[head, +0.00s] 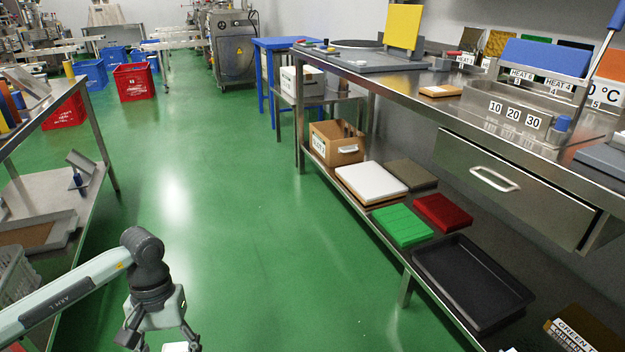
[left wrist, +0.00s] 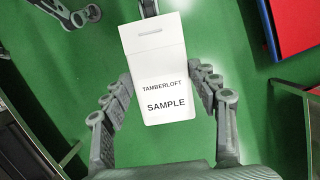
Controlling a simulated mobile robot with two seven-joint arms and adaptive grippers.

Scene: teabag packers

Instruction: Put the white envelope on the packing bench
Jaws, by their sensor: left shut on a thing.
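The white envelope (left wrist: 160,70) shows in the left wrist view, with a slot near its top and the words "TAMBERLOFT SAMPLE". My left gripper (left wrist: 162,88) is shut on it, one finger at each side edge. In the head view my left gripper (head: 163,342) is at the bottom, over the green floor, and only a sliver of the envelope (head: 176,347) shows below it. A steel bench (head: 395,80) runs along the right and another steel bench (head: 40,118) stands at the left; I cannot tell which is the packing bench. My right gripper is not in view.
The right bench's lower shelf (head: 318,172) holds a cardboard box (head: 337,143), coloured slabs and a black tray (head: 472,280). A drawer (head: 510,185) hangs under its top. Red (head: 134,82) and blue crates stand on the floor at the back. The green aisle between the benches is clear.

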